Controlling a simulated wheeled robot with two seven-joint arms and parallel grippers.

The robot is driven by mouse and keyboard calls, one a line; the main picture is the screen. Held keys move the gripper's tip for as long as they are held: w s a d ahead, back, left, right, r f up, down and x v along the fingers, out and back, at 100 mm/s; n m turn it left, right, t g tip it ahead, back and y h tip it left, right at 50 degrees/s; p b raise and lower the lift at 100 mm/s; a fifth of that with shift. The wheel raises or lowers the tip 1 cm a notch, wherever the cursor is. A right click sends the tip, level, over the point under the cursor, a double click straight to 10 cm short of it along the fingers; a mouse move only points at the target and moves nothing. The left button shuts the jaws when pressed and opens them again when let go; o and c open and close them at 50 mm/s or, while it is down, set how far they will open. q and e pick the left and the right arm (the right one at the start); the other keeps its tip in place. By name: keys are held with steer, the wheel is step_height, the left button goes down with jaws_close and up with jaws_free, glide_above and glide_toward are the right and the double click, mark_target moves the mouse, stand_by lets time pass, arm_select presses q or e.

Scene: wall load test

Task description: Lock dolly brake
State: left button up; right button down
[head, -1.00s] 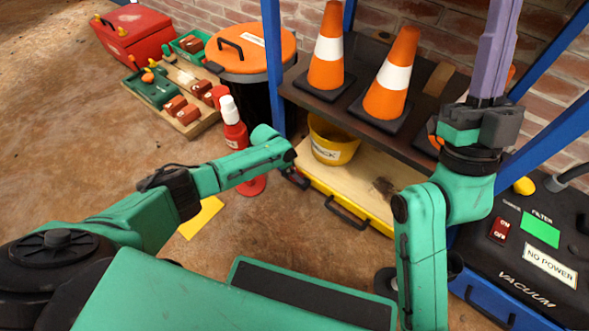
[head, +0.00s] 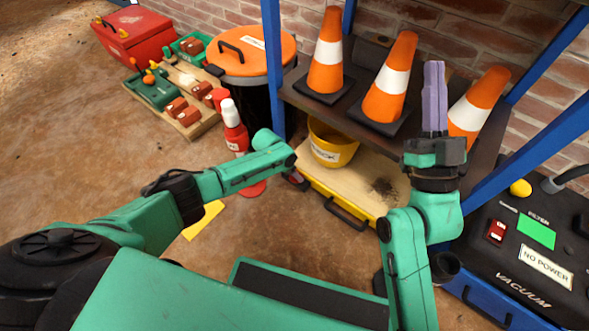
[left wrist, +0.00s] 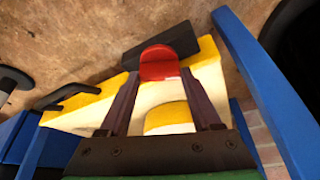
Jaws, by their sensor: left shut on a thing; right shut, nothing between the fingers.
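The dolly (head: 382,187) is a low wooden deck with a yellow edge, under the shelf. A red tab (left wrist: 158,62), which looks like the brake pedal, stands at the dolly's edge near a dark block. My left gripper (left wrist: 160,80) has its two purple fingers on either side of the tab and is shut on it. In the head view my left forearm hides most of that gripper; a bit of red shows by the dolly's left corner. My right gripper (head: 434,90) is shut and empty, pointing up in front of the shelf, between two cones.
A yellow bucket (head: 325,148) stands on the dolly. Several orange cones (head: 390,80) stand on the dark shelf, between blue posts (head: 273,65). A black vacuum (head: 525,240) is at right. A red spray bottle (head: 234,130) and an orange-lidded bin (head: 250,55) stand left.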

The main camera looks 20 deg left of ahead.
arm_select(q)
steer(key=shift+r+n+p, duration=0.1)
steer(key=shift+n+p, duration=0.2)
steer(key=shift+p, duration=0.1)
steer(key=shift+s+n+y+p, duration=0.1)
steer(key=shift+n+y+p, duration=0.2)
steer(key=shift+n+p, duration=0.25)
arm_select(e)
step_height(320, 180, down, 18)
steer(key=a+m+g+h, duration=0.2)
steer(key=g, duration=0.4)
arm_select(q)
steer(key=shift+d+n+t+p, duration=0.1)
steer(key=shift+n+t+p, duration=0.25)
steer(key=shift+n, duration=0.3)
steer(key=shift+n+y+p, duration=0.5)
steer(key=shift+n, duration=0.4)
arm_select(e)
steer(key=s+f+g, duration=0.3)
steer(key=s+f, duration=0.3)
steer(key=f, duration=0.3)
steer(key=s+a+f+g+h, duration=0.1)
steer(key=s+f+g, duration=0.2)
steer(key=s+f, duration=0.2)
step_height(320, 180, down, 4)
steer(key=shift+s+a+r+h, duration=0.1)
steer(key=shift+s+a+h, duration=0.05)
steer(key=shift+s+h, duration=0.2)
arm_select(q)
steer(key=o, duration=1.4)
